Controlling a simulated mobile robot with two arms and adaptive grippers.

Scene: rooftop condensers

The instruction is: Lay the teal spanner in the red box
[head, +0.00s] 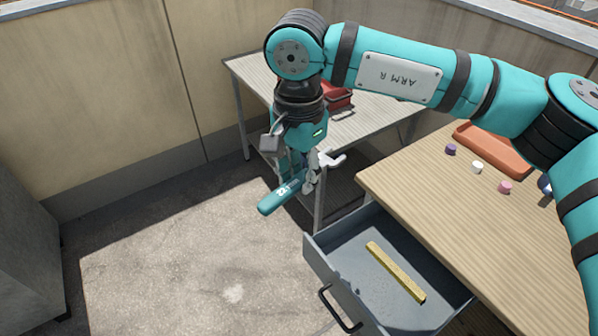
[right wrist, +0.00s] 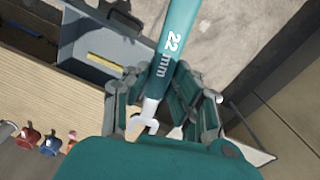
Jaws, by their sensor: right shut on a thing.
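The teal spanner (head: 279,198) is in my right gripper (head: 301,178), above the floor and left of the open drawer in the head view. Its silver open-jaw end points up to the right and its teal handle down to the left. In the right wrist view the spanner (right wrist: 176,38), marked 22 mm, passes between the fingers of the right gripper (right wrist: 163,92), which are shut on it. The red box (head: 338,98) stands on the far table, behind my right arm, which hides part of it. My left gripper is in neither view.
The near wooden table (head: 425,185) has an open grey drawer (head: 350,238) with a yellow bar (head: 395,271) in it. An orange tray (head: 490,150) and several small coloured pieces lie on top. The far table (head: 255,75) stands by the wall.

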